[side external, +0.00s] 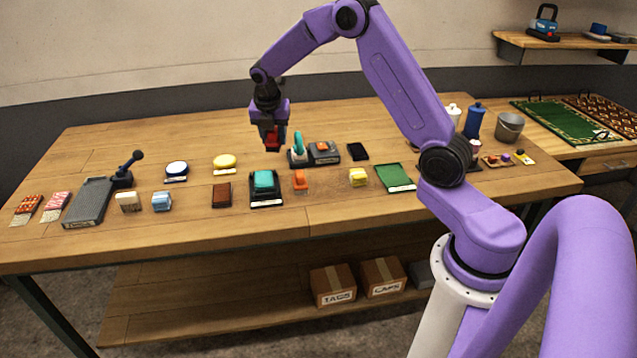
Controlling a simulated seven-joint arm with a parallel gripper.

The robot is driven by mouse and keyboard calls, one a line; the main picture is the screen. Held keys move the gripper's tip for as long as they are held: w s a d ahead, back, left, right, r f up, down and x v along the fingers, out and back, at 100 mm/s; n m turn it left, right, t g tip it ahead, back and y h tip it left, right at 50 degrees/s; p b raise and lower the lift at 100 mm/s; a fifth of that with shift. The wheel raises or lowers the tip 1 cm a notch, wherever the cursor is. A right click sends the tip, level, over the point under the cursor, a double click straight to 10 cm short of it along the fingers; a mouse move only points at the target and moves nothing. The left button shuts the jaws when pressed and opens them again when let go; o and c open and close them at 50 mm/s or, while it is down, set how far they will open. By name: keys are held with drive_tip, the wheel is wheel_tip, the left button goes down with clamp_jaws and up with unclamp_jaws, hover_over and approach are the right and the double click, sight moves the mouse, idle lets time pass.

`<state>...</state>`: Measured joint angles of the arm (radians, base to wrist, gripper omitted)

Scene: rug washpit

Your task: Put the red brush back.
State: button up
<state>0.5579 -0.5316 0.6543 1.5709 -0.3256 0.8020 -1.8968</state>
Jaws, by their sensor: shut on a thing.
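My gripper (270,128) points down, shut on the red brush (273,142), and holds it above the table's back middle. The jaws hide part of the brush, so its shape is hard to make out. Below and to the right, a teal upright thing (298,146) stands in a dark holder, next to a dark tray-like block (323,152) with a grey and orange top. Nearer the front, a teal block (264,181) sits in a black holder with a white label (266,203). I cannot tell which place belongs to the red brush.
An orange piece (300,180), brown block (222,194), yellow sponge-like piece (359,177) and green pad (395,177) lie around the middle of the wooden table (190,240). The table's front strip is clear.

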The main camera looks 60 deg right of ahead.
drive_tip(key=s+d+m+g, duration=0.2)
drive_tip(key=s+m+g, duration=0.2)
drive_tip(key=s+m, duration=1.65)
drive_tip(key=n, duration=0.6)
hover_over(334, 185)
drive_tip(key=a, duration=0.1)
wheel_tip(334, 185, down, 8)
drive_tip(key=shift+f, duration=0.25)
drive_tip(key=shift+w+d+f, duration=0.1)
drive_tip(key=shift+w+f, duration=0.1)
drive_tip(key=shift+f, duration=0.75)
drive_tip(key=shift+w+d+f, duration=0.1)
drive_tip(key=shift+w+f, duration=0.05)
drive_tip(key=shift+f, duration=0.8)
drive_tip(key=shift+f, duration=0.15)
drive_tip(key=o, duration=0.9)
